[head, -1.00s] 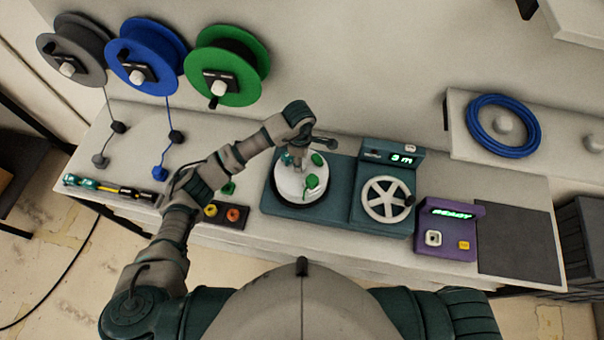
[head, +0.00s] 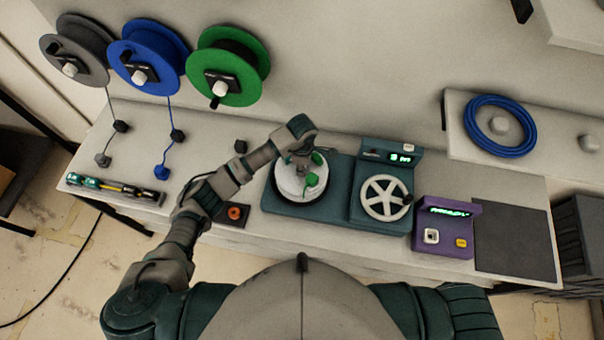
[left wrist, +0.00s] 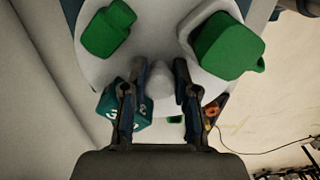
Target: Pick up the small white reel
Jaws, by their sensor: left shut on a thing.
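The small white reel (head: 288,183) is on the round dark-rimmed turntable of the teal machine (head: 334,197) in the head view. It carries green pieces, one of which (head: 311,181) shows on its right side. My left gripper (head: 301,160) is directly above the reel, pointing down. In the left wrist view, the two fingers (left wrist: 158,92) are on either side of a white knob (left wrist: 160,82) at the reel's middle, shut on it. The white reel disc (left wrist: 155,30) and two green pieces fill the upper part. I cannot tell whether the reel is clear of the turntable.
A spoked handwheel (head: 384,198) and a small display (head: 399,158) are right of the turntable. A purple box (head: 444,227) is further right, next to a dark mat (head: 515,230). Grey, blue and green wall reels (head: 228,66) hang at upper left. A blue coil (head: 502,126) hangs at right.

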